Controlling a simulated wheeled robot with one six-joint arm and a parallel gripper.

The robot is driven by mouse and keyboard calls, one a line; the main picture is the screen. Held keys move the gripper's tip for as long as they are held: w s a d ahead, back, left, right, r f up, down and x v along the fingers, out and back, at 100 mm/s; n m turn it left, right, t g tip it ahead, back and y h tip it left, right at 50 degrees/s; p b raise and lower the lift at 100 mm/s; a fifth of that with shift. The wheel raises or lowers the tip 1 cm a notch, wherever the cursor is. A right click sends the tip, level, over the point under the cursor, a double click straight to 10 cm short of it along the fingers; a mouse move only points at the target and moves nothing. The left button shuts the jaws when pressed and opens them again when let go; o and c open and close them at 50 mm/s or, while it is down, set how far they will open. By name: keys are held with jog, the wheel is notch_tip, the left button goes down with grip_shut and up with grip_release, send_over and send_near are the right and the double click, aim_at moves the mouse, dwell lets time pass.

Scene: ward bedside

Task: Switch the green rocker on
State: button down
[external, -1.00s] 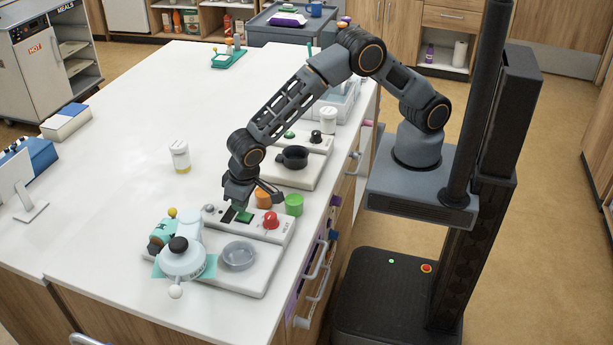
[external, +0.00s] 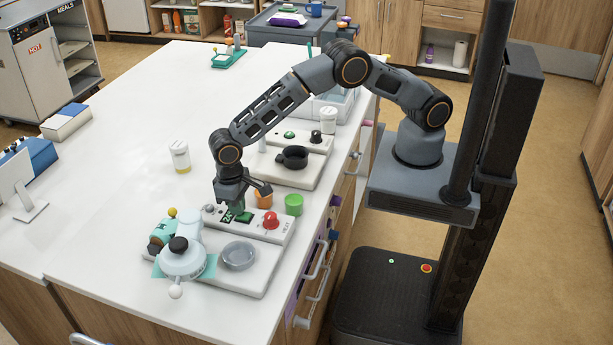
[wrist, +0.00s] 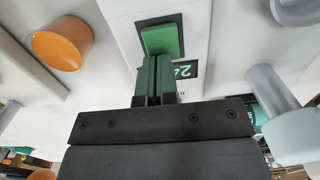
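The green rocker (external: 244,216) sits on the raised back panel of a pale device on the counter, between a dark display reading 24 (external: 227,217) and a red knob (external: 271,219). In the wrist view the green rocker (wrist: 161,37) lies just beyond my fingertips, and its near end is hidden by them. My gripper (external: 239,208) points down over the rocker. In the wrist view my gripper (wrist: 153,62) shows its two green-tipped fingers side by side, shut with nothing between them. I cannot tell whether the tips touch the rocker.
A second device with a black pan (external: 294,157) is farther back. The counter's left is mostly clear.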

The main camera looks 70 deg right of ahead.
jog(key=shift+s+d+f, duration=0.15)
jog(key=shift+s+f, duration=0.35)
jog(key=shift+s+r, duration=0.15)
jog(key=shift+s, duration=0.45)
notch_tip(320, 180, up, 15)
jog(key=w, duration=0.1)
jog(key=shift+w, duration=0.25)
dwell(0.5)
